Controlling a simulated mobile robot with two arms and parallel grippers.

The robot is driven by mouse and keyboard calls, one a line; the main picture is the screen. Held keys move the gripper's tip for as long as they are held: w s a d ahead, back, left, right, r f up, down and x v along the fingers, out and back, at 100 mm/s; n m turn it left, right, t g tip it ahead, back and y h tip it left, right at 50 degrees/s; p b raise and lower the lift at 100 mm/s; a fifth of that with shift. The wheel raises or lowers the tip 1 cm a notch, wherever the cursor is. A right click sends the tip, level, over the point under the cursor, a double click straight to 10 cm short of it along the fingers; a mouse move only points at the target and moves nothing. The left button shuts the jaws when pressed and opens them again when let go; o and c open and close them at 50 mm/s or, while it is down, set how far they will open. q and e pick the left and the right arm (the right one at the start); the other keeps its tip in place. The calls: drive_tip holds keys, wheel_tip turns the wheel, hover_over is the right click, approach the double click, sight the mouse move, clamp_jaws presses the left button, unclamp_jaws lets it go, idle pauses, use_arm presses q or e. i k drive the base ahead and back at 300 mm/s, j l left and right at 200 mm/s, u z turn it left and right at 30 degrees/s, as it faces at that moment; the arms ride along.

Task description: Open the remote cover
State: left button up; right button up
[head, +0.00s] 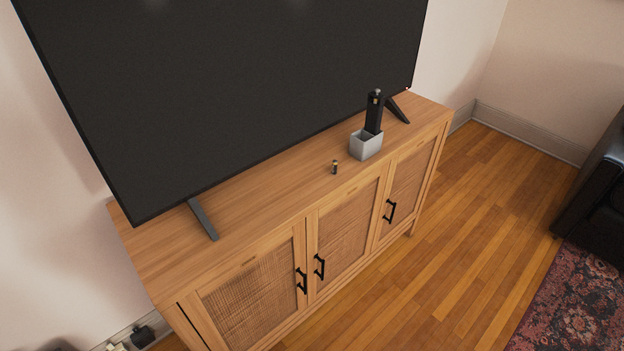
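A black remote (374,112) stands upright, slightly tilted, in a small grey square holder (366,147) on the wooden cabinet. A small copper-coloured detail shows near its top. Its lower part is hidden inside the holder, and I cannot make out its cover. A small dark battery-like cylinder (335,167) stands on the cabinet top, left of the holder and apart from it. Neither of my grippers is in view.
The wooden cabinet (268,185) has woven door panels and black handles. A large TV (240,80) stands on it, its feet (203,219) reaching forward. Wooden floor (450,240) lies open in front. A patterned rug (575,310) and black sofa (597,190) are at right.

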sight(376, 94)
drive_tip(key=i+l, duration=0.2)
drive_tip(key=i, duration=0.25)
drive_tip(key=i+l, duration=0.2)
drive_tip(key=i, duration=0.25)
